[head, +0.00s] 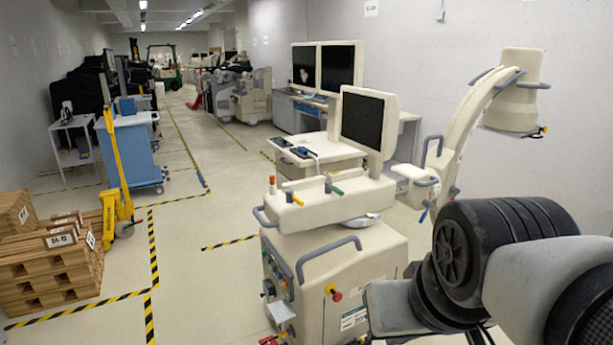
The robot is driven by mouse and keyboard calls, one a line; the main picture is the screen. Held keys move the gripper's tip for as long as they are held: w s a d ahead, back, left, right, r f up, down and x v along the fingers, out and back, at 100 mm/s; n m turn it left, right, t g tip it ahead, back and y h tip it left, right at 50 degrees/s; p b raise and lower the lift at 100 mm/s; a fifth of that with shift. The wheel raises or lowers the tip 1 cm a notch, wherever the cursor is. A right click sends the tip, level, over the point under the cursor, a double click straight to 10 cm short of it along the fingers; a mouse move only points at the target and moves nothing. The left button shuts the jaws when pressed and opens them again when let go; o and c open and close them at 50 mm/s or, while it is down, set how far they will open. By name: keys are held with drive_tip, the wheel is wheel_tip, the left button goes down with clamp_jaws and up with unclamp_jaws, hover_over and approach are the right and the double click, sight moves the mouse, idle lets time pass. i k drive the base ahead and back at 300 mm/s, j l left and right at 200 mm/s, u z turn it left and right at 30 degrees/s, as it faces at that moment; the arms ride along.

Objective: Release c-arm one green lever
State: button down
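The c-arm machine (335,255) stands in the centre, a cream cabinet with grey handles, a monitor and a curved arm at the right. On its top ledge is a small green lever (337,190) on a grey post, pointing right. A yellow lever (297,199) sits to its left, and an orange-topped knob (272,181) stands farther left. My arm fills the lower right, close to the machine's right side. My gripper's fingers do not show.
A yellow pallet jack (117,190) and a stack of wooden pallets (55,275) stand at the left. A blue cart (133,155) is behind them. Twin monitors (326,66) stand behind the c-arm. The floor between the pallets and the c-arm is clear, with yellow-black striped lines.

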sight(328, 188)
drive_tip(key=i+l+u, duration=0.25)
drive_tip(key=i+l, duration=0.45)
drive_tip(key=i+l+u, duration=0.2)
drive_tip(key=i+l, duration=0.5)
drive_tip(key=l, duration=0.55)
drive_tip(key=j, duration=0.4)
